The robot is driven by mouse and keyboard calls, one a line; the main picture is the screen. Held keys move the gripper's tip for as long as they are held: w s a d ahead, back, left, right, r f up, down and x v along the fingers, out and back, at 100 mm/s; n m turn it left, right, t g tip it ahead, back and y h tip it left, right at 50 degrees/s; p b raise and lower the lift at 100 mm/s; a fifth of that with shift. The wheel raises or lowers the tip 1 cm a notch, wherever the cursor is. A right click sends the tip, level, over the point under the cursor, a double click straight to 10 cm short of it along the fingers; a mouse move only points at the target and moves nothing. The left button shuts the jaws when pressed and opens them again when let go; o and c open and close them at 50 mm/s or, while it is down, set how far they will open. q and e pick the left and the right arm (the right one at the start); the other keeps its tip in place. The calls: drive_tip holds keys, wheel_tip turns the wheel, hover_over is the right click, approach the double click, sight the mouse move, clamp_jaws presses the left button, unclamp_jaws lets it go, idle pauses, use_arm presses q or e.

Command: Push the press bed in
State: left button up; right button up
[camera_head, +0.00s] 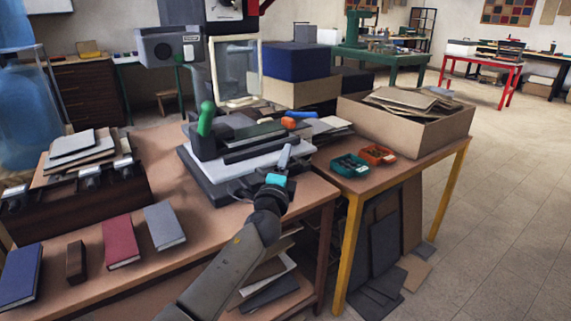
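The press (170,48) stands on the brown table (165,265), its upper part cut off by the top edge of the view. The press bed (215,172) looks like a flat grey and white slab low in front of it, with dark plates and small tools on top. A green handle (205,119) rises at its left.
Blue, brown, red and grey books (122,241) lie at the table's left front. A yellow-legged table (400,165) on the right holds a cardboard box (430,128), a teal tray (349,166) and an orange tray (377,154). The floor to the right is free.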

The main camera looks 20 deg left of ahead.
use_arm(q)
drive_tip(key=shift+f, duration=0.2)
idle(0.4)
drive_tip(key=s+d+f+p, duration=0.1)
drive_tip(key=s+f+p, duration=0.1)
drive_tip(key=s, duration=1.3)
drive_tip(key=shift+d, duration=0.4)
use_arm(e)
drive_tip(key=shift+g, duration=0.3)
drive_tip(key=shift+s+d+f, duration=0.15)
drive_tip(key=shift+s+f, duration=0.25)
drive_tip(key=shift+f, duration=0.4)
drive_tip(key=shift+s+d+f, duration=0.15)
drive_tip(key=shift+s+f, duration=0.3)
drive_tip(key=shift+f, duration=0.3)
drive_tip(key=shift+s+d+f, duration=0.15)
drive_tip(key=shift+s+f, duration=0.25)
drive_tip(key=shift+f, duration=0.4)
